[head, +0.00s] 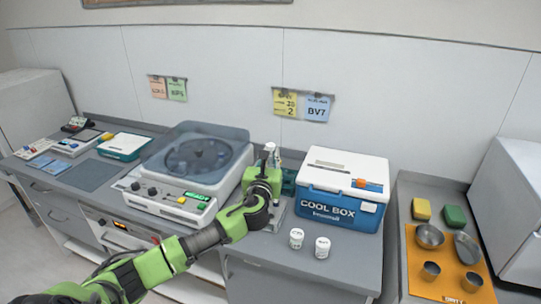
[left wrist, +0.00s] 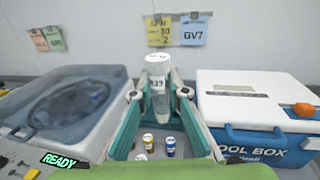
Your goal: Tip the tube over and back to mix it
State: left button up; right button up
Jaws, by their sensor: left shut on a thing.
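The tube (left wrist: 158,97) is a clear tube with a white cap and a printed label. In the left wrist view it stands upright, cap up, between the two fingers of my left gripper (left wrist: 160,94), which is shut on it. In the head view my left gripper (head: 268,158) is over the counter between the centrifuge and the cool box, and its arm hides part of that area. The tube shows only as a small pale shape there. My right gripper is not in view.
The centrifuge (head: 170,205) with a see-through lid stands left, the blue and white cool box (head: 340,205) right. Two white jars (head: 296,238) stand in front of the cool box. Several small capped vials (left wrist: 170,146) stand below the tube. An orange mat (head: 420,285) with metal bowls lies far right.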

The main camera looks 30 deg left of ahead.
pick_arm(q)
jog(key=m+p, duration=0.1)
jog(key=p, duration=0.1)
jog(key=r+m+p, duration=0.1)
jog(key=p, duration=0.2)
jog(key=shift+m, duration=0.3)
jog(key=shift+f+m+g, duration=0.3)
jog(key=shift+f+m, duration=0.05)
jog(key=shift+m, duration=2.05)
jog(key=m+g, duration=0.1)
jog(key=m, duration=0.3)
jog(key=shift+m, duration=0.3)
jog(key=m+y, duration=0.1)
jog(key=m, duration=0.2)
jog(key=shift+f+m+g, duration=0.15)
jog(key=shift+m+g, duration=0.15)
jog(key=shift+m, duration=0.1)
